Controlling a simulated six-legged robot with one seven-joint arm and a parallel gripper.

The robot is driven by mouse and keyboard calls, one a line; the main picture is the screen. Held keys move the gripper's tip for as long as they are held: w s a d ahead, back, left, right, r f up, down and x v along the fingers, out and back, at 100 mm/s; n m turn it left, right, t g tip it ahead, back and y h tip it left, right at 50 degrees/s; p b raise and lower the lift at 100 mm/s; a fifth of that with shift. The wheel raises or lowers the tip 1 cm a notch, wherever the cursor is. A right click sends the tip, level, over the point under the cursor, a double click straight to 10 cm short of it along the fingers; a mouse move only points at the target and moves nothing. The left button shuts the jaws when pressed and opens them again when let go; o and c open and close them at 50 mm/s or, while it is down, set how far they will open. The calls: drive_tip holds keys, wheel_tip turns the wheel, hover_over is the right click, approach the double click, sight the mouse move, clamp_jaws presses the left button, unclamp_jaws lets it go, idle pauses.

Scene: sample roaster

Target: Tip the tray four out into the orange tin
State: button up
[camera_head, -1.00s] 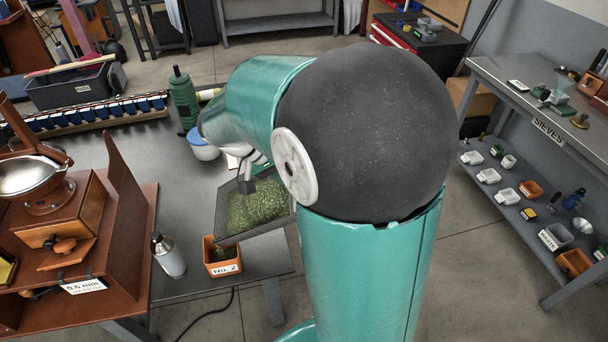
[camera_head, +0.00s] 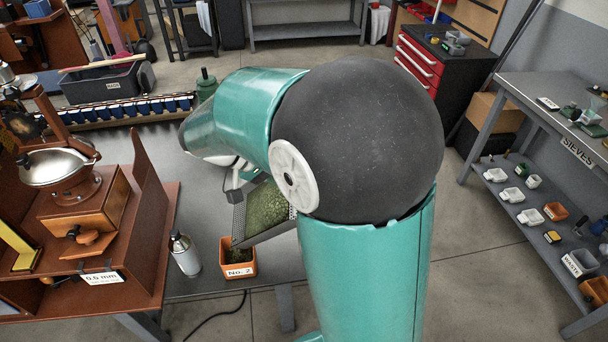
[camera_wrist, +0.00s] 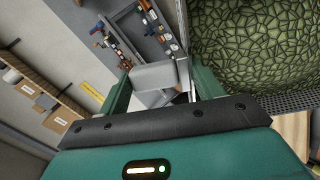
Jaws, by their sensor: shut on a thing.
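The tray (camera_head: 238,222) has grey perforated walls and holds a bed of green beans (camera_head: 266,205). It is tilted, with its lower corner close above the orange tin (camera_head: 240,270), which is labelled "No. 2". The tin stands near the bench's front edge with some dark greenish contents. I cannot tell whether beans are falling. My gripper (camera_wrist: 160,85) is shut on the tray's edge in the wrist view, where the beans (camera_wrist: 255,50) fill the upper right. My arm hides the tray's right part and most of the gripper in the head view.
A metal flask (camera_head: 185,255) stands just left of the tin. A brown wooden stand with a metal bowl (camera_head: 57,166) is further left. A green flask (camera_head: 206,85) stands behind my arm. The sieve shelf (camera_head: 510,170) is at the right.

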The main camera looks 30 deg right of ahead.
drive_tip(key=w+a+g+h, duration=0.2)
drive_tip(key=w+a+h, duration=0.3)
drive_tip(key=a, duration=1)
drive_tip(key=w+a+f+m+g+h, duration=0.1)
drive_tip(key=w+a+g+h, duration=0.2)
drive_tip(key=a, duration=1.3)
drive_tip(key=shift+w+a+h, duration=0.15)
drive_tip(key=shift+w+h, duration=1.05)
drive_tip(key=shift+h, duration=0.2)
idle(1.2)
drive_tip(key=shift+r, duration=0.1)
idle(1.2)
drive_tip(key=shift+r, duration=1.4)
